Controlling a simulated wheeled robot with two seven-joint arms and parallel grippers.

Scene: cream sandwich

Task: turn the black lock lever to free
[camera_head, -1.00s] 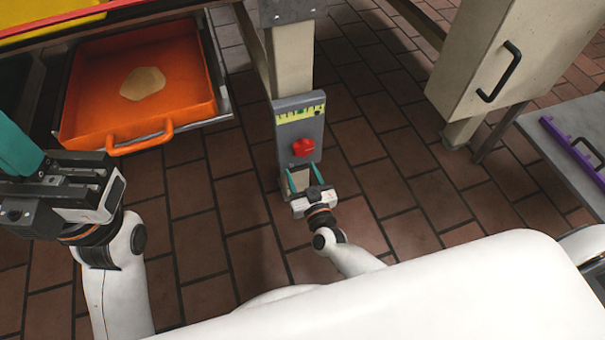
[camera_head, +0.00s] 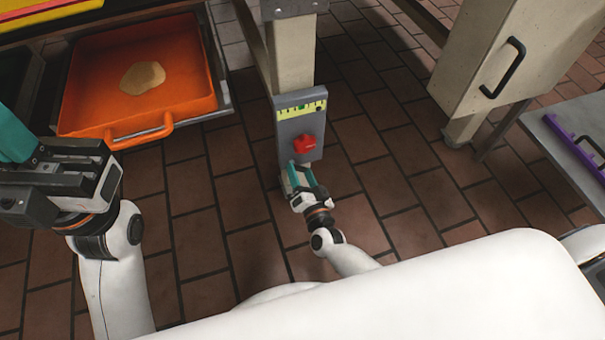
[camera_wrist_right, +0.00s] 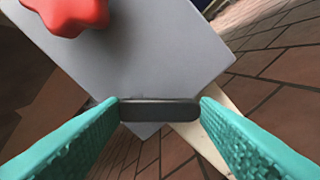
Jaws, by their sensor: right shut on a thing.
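The black lock lever (camera_wrist_right: 160,110) is a short dark bar at the lower edge of a grey panel, seen in the right wrist view. My right gripper (camera_head: 293,176) is shut on it, with a teal fingertip against each end of the bar. The wrist view is tilted against the panel. In the head view the fingers hide the lever. The grey panel (camera_head: 287,150) is on a beige post, with a red star-shaped knob (camera_head: 304,144) above the gripper. The knob also shows in the right wrist view (camera_wrist_right: 70,12). My left gripper (camera_head: 18,140) is at the left edge, partly cut off.
A yellow-green scale strip (camera_head: 300,110) runs across the panel's top. An orange tray (camera_head: 85,115) with a pale flat piece (camera_head: 143,77) is at upper left. A beige cabinet (camera_head: 490,50) and a table with a purple item (camera_head: 580,148) are right. Tiled floor lies between.

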